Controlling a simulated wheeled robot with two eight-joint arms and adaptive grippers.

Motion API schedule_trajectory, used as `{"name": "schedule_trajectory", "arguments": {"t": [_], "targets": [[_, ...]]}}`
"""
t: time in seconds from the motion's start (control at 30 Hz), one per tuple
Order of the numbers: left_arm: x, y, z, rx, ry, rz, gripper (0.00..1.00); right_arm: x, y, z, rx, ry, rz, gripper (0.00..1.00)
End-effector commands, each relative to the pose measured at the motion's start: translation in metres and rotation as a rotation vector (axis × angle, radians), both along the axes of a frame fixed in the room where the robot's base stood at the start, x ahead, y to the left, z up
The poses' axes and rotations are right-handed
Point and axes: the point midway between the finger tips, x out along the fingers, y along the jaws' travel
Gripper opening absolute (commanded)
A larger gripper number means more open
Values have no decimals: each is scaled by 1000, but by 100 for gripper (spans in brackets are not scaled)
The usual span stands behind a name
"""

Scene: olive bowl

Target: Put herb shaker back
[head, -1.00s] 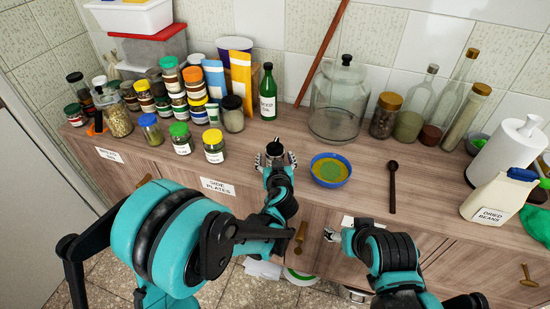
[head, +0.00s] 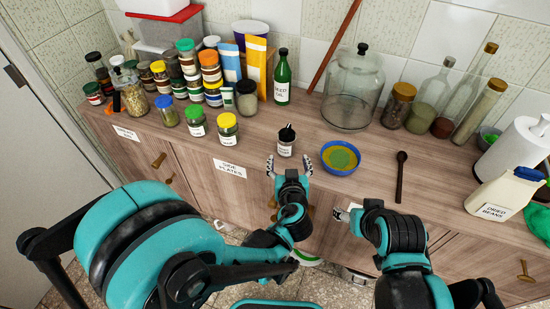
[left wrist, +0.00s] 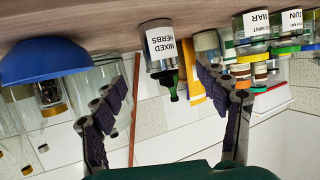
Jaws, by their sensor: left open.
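The herb shaker (head: 286,146), a small clear jar with a black top, stands upright on the wooden counter, left of the blue bowl (head: 327,164). In the left wrist view the shaker (left wrist: 158,42) appears upside down, with its label reading MIXED HERBS. My left gripper (head: 289,164) is open at the counter's front edge. Its fingers are spread on the near side of the shaker, with nothing held between them. My right gripper (head: 341,214) is low in front of the cabinet, and its jaws are too small to read.
Several spice jars (head: 227,131) stand left of the shaker, with a green oil bottle (head: 282,90) behind it. A big glass jar (head: 352,95) and a dark spoon (head: 401,175) are to the right. Counter between the spice jars and shaker is bare.

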Motion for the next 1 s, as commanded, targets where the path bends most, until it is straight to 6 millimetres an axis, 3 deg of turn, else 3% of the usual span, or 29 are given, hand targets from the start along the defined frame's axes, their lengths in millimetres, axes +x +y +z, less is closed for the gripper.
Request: {"name": "schedule_trajectory", "arguments": {"t": [0.2, 0.27, 0.37, 0.5, 0.7, 0.83, 1.0], "targets": [[-2, 9, 2, 8, 19, 11, 74, 0, 0, 0, 0, 0, 0, 64], [-3, 23, 4, 18, 48, 27, 74, 0, 0, 0, 0, 0, 0, 64], [-10, 61, 9, 43, 136, 62, 74, 0, 0, 0, 0, 0, 0, 64], [-39, 121, 14, 66, 303, 91, 74, 0, 0, 0, 0, 0, 0, 64], [-104, 175, 19, 41, 501, 53, 74, 0, 0, 0, 0, 0, 0, 64], [-141, 186, 21, 9, 570, 0, 74, 0, 0, 0, 0, 0, 0, 64], [-167, 188, 23, -17, 599, -53, 74, 0, 0, 0, 0, 0, 0, 64]]}}
